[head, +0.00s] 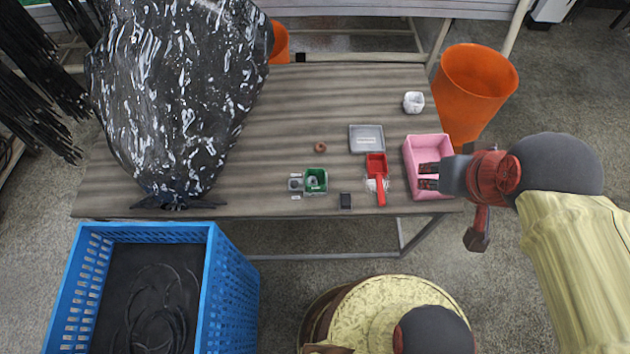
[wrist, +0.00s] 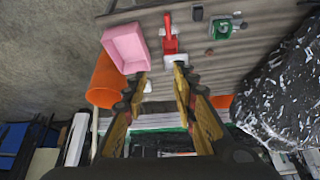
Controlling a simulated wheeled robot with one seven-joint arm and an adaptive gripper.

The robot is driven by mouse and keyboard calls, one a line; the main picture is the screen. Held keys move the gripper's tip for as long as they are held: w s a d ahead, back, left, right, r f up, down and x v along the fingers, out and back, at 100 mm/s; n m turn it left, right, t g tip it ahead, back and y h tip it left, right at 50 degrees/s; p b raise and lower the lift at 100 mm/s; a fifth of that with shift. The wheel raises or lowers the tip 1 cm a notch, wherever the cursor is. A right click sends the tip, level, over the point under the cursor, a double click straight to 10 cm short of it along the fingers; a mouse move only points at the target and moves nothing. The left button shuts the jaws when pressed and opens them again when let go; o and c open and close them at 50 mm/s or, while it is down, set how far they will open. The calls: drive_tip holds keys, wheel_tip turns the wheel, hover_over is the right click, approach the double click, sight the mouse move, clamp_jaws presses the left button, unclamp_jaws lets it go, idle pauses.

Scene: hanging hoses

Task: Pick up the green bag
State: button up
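A small green item (head: 315,181) lies on the table left of the red scoop; it looks like an open box with a grey ring in it, and I cannot tell that it is a bag. It also shows in the wrist view (wrist: 221,27), at the top right. The only large bag (head: 185,95) is black with white glints, knotted, at the table's left; it shows at the right of the wrist view (wrist: 283,92). My gripper (head: 428,176) is open and empty, over the pink bin and well right of the green item. Its fingers are apart in the wrist view (wrist: 160,75).
A pink bin (head: 411,158), red scoop (head: 376,163), grey tray (head: 367,132), white cup (head: 413,102) and small black block (head: 345,201) are on the table (head: 300,90). An orange bucket (head: 475,85) stands behind right. A blue crate (head: 232,275) stands in front left.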

sight(315, 182)
idle(0.4)
